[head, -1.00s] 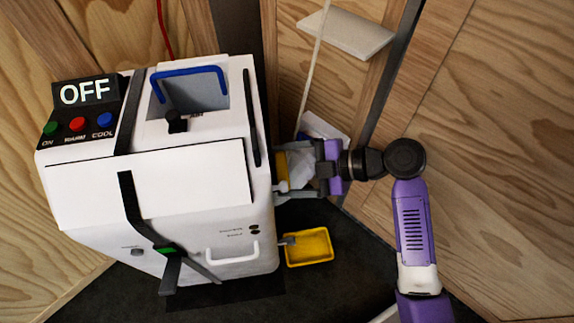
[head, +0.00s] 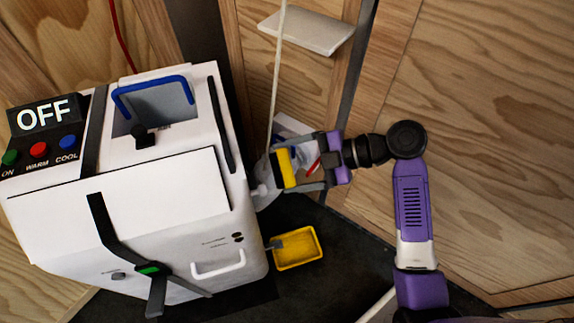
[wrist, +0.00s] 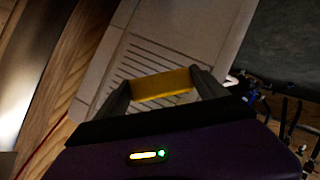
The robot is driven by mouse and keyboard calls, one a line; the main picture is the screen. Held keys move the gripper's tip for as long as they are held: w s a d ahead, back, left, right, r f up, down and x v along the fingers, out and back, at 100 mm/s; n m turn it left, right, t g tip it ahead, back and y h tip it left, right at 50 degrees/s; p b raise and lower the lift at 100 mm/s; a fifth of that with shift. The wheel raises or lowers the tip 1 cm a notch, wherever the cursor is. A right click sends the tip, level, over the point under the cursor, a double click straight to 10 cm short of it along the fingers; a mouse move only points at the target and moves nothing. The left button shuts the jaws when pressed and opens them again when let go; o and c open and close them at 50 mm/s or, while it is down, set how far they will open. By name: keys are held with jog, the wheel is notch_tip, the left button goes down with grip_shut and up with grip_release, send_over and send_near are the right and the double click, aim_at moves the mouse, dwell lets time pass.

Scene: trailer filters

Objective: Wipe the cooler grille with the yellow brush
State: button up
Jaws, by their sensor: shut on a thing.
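The white cooler (head: 120,190) stands at the left in the head view, its display reading OFF. Its slotted grille (wrist: 155,62) shows in the wrist view, on a pale panel beyond the fingers; the head view hides it. My gripper (head: 298,170) is to the right of the cooler's side and is shut on the yellow brush (head: 287,168). The brush also shows between the fingertips in the wrist view (wrist: 162,84), over the lower part of the grille. In the head view a gap shows between brush and cooler side. I cannot tell whether the bristles touch the grille.
A yellow tray (head: 297,262) lies on the dark floor below my gripper. A white shelf (head: 306,32) is on the wooden wall behind, with a pale cord hanging in front. Wooden walls close in on the right. Several cables (wrist: 285,110) show at the wrist view's right.

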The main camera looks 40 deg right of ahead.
jog(key=d, duration=0.1)
jog(key=s+d, duration=0.1)
jog(key=d, duration=0.1)
dwell(0.4)
jog(key=shift+a+f, duration=0.1)
jog(key=shift+a, duration=0.05)
dwell(0.7)
